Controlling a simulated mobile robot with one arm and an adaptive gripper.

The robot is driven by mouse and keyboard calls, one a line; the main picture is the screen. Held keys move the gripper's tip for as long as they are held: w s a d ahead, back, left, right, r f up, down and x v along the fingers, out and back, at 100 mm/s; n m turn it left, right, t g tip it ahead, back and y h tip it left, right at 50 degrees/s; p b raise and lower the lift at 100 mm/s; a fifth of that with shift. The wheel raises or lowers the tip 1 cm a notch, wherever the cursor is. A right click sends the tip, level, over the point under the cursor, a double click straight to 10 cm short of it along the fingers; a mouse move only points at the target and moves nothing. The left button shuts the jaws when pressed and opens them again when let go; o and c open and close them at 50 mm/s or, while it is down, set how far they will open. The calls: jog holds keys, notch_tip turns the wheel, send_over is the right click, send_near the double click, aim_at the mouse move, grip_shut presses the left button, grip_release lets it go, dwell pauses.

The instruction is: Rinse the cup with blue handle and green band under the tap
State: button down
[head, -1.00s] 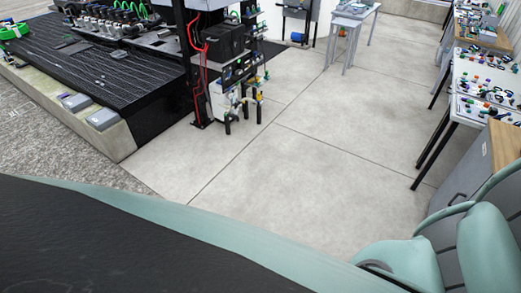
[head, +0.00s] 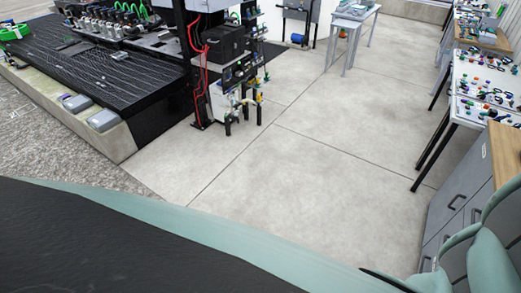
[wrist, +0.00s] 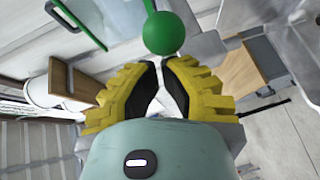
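My gripper (wrist: 159,68) shows in the wrist view with yellow ribbed fingers and black pads. The fingertips are close together with a narrow gap, and I see no cup between them. A green ball (wrist: 164,33) with a green stem above it shows just beyond the tips. I cannot tell whether they touch. I cannot make out a cup with a blue handle and green band, or a tap, in either view. The gripper is out of the head view.
A black-topped platform (head: 95,85) stands at left, beside a rack with red hoses (head: 205,60). A grey drawer cabinet (head: 455,205) and tables with small coloured parts (head: 485,85) line the right. The concrete floor (head: 300,150) between is clear.

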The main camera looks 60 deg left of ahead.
jog(key=shift+d, duration=0.15)
jog(key=d+n+t+y+b, duration=0.1)
jog(key=b, duration=0.1)
jog(key=d+n+t+y+b, duration=0.1)
jog(key=y, duration=0.1)
jog(key=shift+f+n+b, duration=0.3)
jog(key=shift+b, duration=0.1)
jog(key=shift+d+y+b, duration=0.15)
jog(key=shift+y+b, duration=0.15)
jog(key=shift+d+r+n+y, duration=0.1)
jog(key=shift+r+n+y, duration=0.2)
jog(key=shift+r+n, duration=0.1)
